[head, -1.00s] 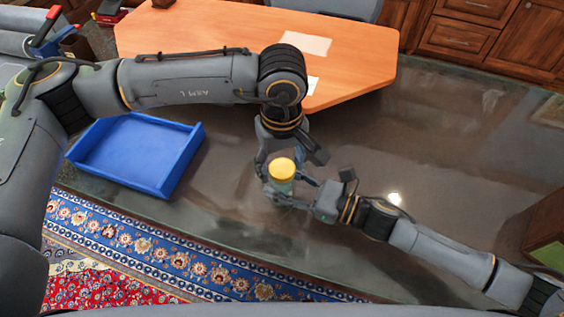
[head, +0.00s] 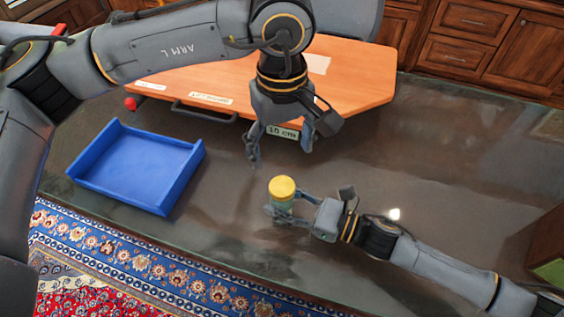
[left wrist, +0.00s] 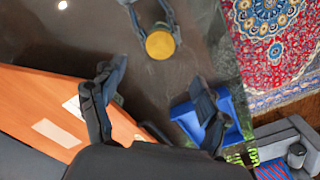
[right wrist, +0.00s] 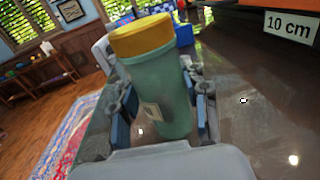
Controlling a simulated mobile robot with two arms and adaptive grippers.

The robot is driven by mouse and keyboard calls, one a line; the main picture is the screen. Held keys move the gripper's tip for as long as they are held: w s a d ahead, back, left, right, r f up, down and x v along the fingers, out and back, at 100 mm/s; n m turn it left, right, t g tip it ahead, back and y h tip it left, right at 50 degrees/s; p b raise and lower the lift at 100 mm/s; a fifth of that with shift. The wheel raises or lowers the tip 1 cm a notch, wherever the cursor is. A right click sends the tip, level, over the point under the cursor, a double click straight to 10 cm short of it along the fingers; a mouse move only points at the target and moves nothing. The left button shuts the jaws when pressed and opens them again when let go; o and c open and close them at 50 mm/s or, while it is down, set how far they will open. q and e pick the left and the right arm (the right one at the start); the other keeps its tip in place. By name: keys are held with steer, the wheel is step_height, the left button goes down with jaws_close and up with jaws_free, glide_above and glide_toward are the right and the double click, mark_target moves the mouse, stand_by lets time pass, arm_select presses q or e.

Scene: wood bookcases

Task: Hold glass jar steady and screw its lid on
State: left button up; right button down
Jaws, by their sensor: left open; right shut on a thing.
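The greenish glass jar (head: 281,208) stands upright on the dark glossy table, with its yellow lid (head: 283,187) sitting on top. The jar's green body (right wrist: 160,98) and the lid (right wrist: 142,37) fill the middle of the right wrist view; how tightly the lid is threaded cannot be told. My right gripper (head: 284,203) is shut around the jar's body from the right, below the lid. My left gripper (head: 281,158) is open and empty, above and behind the jar, apart from the lid. Its spread fingers (left wrist: 152,98) show in the left wrist view, with the lid (left wrist: 160,44) beyond them.
An empty blue tray (head: 140,165) lies to the left of the jar. An orange wooden board (head: 350,85) with paper labels, one reading "10 cm" (head: 283,132), is behind. A patterned rug (head: 150,275) lies in front.

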arm_select(q)
steer(key=shift+r, duration=0.65)
arm_select(e)
steer(key=c, duration=0.6)
jaws_free()
steer(key=shift+d, duration=0.1)
steer(key=v, duration=1.2)
arm_select(q)
steer(key=shift+r, duration=0.1)
arm_select(e)
steer(key=shift+r, duration=0.1)
